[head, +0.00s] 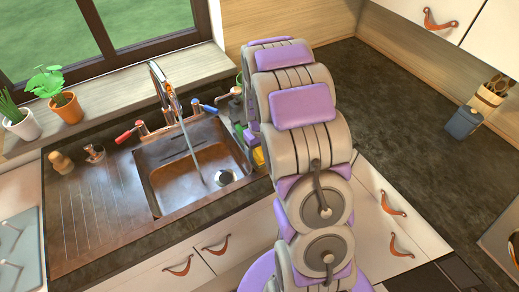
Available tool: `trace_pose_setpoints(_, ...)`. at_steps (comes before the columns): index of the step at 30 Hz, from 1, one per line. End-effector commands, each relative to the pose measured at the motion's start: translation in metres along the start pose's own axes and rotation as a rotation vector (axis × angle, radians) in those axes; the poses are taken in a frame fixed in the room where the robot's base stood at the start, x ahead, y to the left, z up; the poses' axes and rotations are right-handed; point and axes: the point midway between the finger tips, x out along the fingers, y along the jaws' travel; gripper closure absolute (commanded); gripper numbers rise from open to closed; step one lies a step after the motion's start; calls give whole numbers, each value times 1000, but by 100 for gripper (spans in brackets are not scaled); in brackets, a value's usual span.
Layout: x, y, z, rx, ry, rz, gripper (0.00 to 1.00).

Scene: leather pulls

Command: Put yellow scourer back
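A small yellow patch (258,156) shows at the right edge of the sink, partly covered by my arm. It may be the yellow scourer, but too little of it shows to be sure. A bit of green shows just above it. My arm rises through the middle of the view and bends over the counter to the right of the sink. My gripper is not visible, so I cannot see whether it holds anything.
The metal sink (160,196) has a tap (160,82) with what looks like running water. A bottle (236,104) stands right of the sink. Potted plants (66,108) sit on the sill. A grey container (463,122) stands far right. The right counter (400,105) is mostly clear.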

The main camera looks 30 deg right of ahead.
Motion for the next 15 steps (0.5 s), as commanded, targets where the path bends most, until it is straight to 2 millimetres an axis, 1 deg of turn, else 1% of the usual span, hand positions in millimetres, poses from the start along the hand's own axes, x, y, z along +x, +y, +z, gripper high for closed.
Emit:
trace_pose_setpoints(1,0,0,0,0,0,0,19)
trace_pose_setpoints(4,0,0,0,0,0,0,10)
trace_pose_setpoints(11,0,0,0,0,0,0,10)
trace_pose_setpoints(15,6,0,0,1,0,0,10)
